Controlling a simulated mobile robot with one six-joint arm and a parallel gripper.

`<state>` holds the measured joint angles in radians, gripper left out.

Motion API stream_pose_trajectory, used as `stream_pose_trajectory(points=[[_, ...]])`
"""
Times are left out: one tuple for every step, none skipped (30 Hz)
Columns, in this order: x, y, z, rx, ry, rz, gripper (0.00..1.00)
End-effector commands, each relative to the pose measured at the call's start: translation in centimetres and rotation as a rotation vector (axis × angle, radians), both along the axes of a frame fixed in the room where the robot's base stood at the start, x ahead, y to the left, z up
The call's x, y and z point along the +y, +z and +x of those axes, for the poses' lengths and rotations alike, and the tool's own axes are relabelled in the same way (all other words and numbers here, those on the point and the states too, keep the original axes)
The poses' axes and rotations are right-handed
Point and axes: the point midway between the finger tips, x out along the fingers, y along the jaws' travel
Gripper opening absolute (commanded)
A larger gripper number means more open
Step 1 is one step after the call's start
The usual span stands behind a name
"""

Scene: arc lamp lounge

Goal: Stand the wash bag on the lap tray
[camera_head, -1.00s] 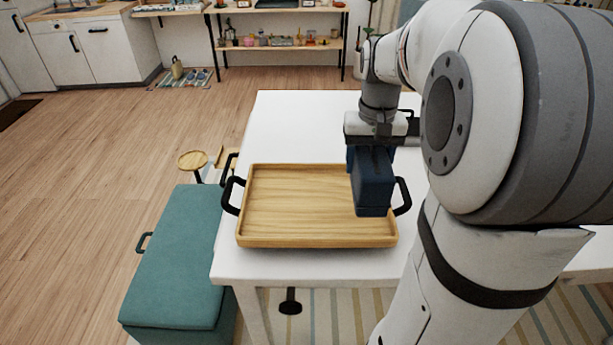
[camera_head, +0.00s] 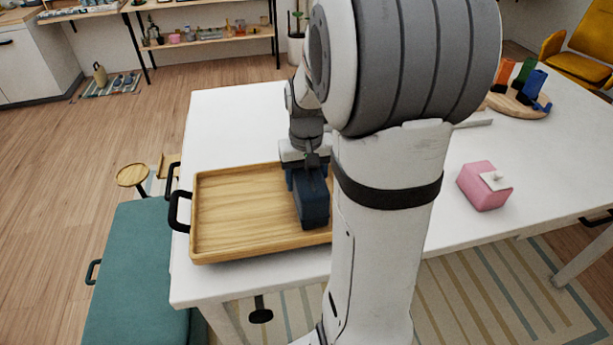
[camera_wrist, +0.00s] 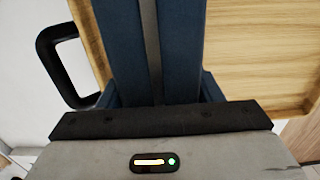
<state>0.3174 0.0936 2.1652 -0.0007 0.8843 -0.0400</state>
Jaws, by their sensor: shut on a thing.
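The wash bag is a dark navy block (camera_head: 312,205) over the right part of the wooden lap tray (camera_head: 235,225). My gripper (camera_head: 306,170) is above the bag, pointing down, and shut on its top. In the wrist view, the bag (camera_wrist: 180,50) shows as navy strips with a grey band between them, below my gripper (camera_wrist: 158,105). The tray's pale wood (camera_wrist: 255,45) is beside it. The bag looks upright. I cannot tell whether its base touches the tray floor. My arm hides the tray's right end in the head view.
The tray lies on a white table (camera_head: 225,110). A pink box (camera_head: 484,186) and a round wooden board (camera_head: 515,105) with coloured items stand to the right. A teal bench (camera_head: 135,270) is at the left. The tray's left part is empty.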

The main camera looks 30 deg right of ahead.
Motion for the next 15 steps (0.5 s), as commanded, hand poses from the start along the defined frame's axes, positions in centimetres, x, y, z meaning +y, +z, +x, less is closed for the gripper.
stream_pose_trajectory(points=[[-0.02, -0.06, 0.05, -0.002, 0.000, -0.001, 0.25], [-0.04, -0.07, 0.05, -0.003, 0.000, -0.001, 0.25], [-0.04, -0.05, 0.06, -0.003, 0.000, -0.001, 0.25], [-0.05, -0.05, 0.06, -0.003, -0.001, -0.001, 0.25], [-0.05, -0.04, 0.06, -0.003, -0.001, -0.001, 0.25], [-0.05, -0.04, 0.06, -0.003, -0.001, -0.001, 0.25], [-0.05, -0.04, 0.05, -0.003, -0.001, -0.001, 0.25], [-0.05, -0.09, 0.05, -0.003, -0.001, -0.001, 0.25], [-0.05, -0.22, 0.05, -0.003, -0.001, -0.001, 0.25], [-0.05, -0.34, 0.05, -0.003, -0.001, -0.001, 0.25], [-0.05, -0.45, 0.05, -0.003, -0.001, -0.001, 0.25], [-0.06, -0.38, 0.02, -0.002, -0.001, -0.001, 0.61], [-0.06, -0.35, 0.02, -0.002, -0.001, -0.001, 0.64], [-0.06, -0.34, 0.02, -0.002, -0.001, -0.001, 0.66], [-0.06, -0.34, 0.02, -0.002, -0.001, -0.001, 0.70]])
